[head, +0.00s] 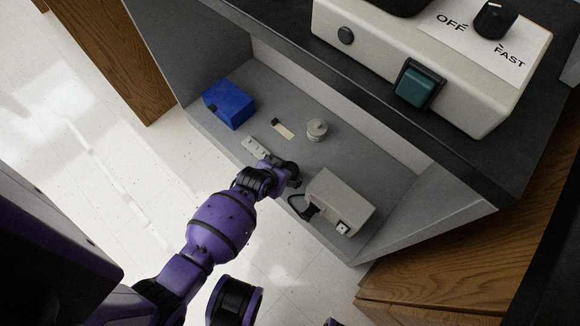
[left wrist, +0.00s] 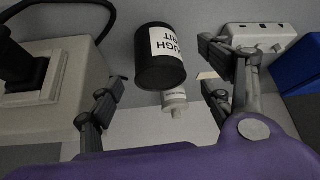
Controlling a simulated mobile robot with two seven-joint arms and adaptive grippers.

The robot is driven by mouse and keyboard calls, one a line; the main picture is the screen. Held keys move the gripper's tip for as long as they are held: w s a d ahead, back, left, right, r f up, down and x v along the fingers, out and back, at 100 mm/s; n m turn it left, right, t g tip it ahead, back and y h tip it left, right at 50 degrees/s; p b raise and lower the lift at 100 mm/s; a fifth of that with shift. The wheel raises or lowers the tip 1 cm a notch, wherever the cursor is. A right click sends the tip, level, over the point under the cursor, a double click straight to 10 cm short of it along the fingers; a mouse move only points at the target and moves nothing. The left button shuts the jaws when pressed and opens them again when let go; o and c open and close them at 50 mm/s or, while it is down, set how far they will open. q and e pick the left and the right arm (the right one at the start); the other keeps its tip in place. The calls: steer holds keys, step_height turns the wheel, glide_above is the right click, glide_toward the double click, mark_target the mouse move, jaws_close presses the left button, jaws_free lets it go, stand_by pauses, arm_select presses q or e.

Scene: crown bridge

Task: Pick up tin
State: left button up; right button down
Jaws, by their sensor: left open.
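A dark cylindrical tin (left wrist: 160,62) with a white label reading "GRIT" shows in the left wrist view, between the two fingers from side to side. Its near end is dark and round. My left gripper (left wrist: 165,92) is open, with one finger on each side of the tin and no clear contact. In the head view my left gripper (head: 286,176) is over the front part of the grey compartment. It largely hides the tin there; I cannot tell their dark parts apart. My right gripper is not in view.
The grey compartment (head: 228,147) holds a blue box (head: 230,104), a white power strip (head: 255,147), a small pale-and-dark item (head: 283,129), a whitish round container (head: 317,128) and a beige device (head: 342,198) with a black cable. A dark countertop (head: 290,42) overhangs the back.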

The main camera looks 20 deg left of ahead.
mark_target(291, 166)
arm_select(q)
steer(key=b+x, duration=0.2)
steer(key=x, duration=0.2)
steer(key=shift+f+b, duration=0.15)
steer(key=shift+b, duration=0.15)
steer(key=shift+w+f, duration=0.15)
steer(key=shift+f, duration=0.1)
steer(key=shift+r, duration=0.15)
steer(key=shift+c, duration=0.7)
steer(key=c, duration=1.1)
steer(key=shift+d, duration=0.1)
steer(key=c, duration=0.4)
steer(key=shift+r, duration=0.1)
